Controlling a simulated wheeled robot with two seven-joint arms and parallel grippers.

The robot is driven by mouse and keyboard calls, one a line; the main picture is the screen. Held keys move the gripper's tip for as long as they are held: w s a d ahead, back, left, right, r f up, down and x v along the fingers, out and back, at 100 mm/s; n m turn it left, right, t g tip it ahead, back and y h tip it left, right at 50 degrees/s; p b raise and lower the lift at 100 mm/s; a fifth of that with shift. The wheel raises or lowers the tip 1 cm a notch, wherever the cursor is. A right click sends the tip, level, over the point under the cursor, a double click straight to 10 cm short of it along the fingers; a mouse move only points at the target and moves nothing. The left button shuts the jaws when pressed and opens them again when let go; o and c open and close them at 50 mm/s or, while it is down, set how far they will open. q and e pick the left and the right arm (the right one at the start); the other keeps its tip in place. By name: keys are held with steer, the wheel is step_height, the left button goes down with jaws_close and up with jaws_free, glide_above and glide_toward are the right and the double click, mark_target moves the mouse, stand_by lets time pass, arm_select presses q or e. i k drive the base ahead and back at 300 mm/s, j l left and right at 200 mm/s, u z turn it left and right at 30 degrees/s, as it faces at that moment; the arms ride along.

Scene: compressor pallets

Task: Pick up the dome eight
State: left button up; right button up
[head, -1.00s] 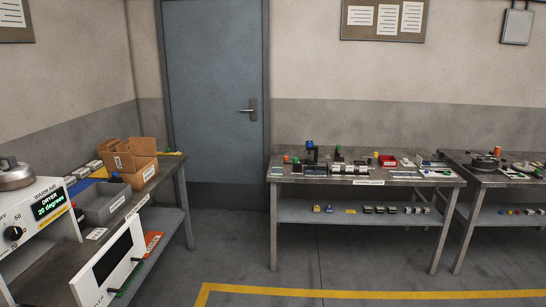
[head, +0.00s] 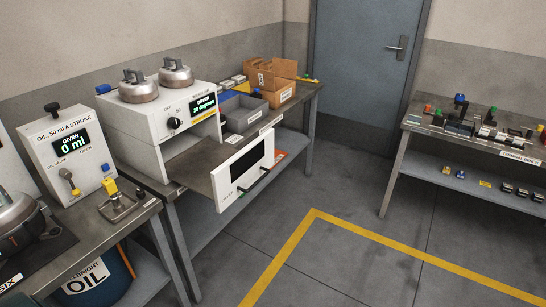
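Two grey metal domes with handles, a nearer dome (head: 138,92) and a farther dome (head: 176,77), sit side by side on top of the white dryer (head: 150,122). A third metal dome (head: 18,222) is at the left edge, partly cut off, above a label that reads SIX (head: 10,280). No number shows on the two domes on the dryer, so I cannot tell which one is dome eight. Neither of my grippers is in view.
The dryer's white door (head: 243,170) stands out past the bench front. An oil dispenser (head: 65,150) reads 0 ml, left of the dryer. Grey bins (head: 243,112) and a cardboard box (head: 272,80) stand beyond. The floor (head: 330,250) in front is clear.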

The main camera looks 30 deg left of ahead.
mark_target(139, 89)
steer(key=u, duration=1.7)
steer(key=i+l, duration=0.35)
steer(key=l, duration=0.15)
steer(key=i+l, duration=0.3)
steer(key=l, duration=0.2)
steer(key=i+l, duration=0.35)
steer(key=l, duration=0.15)
steer(key=u, duration=1.35)
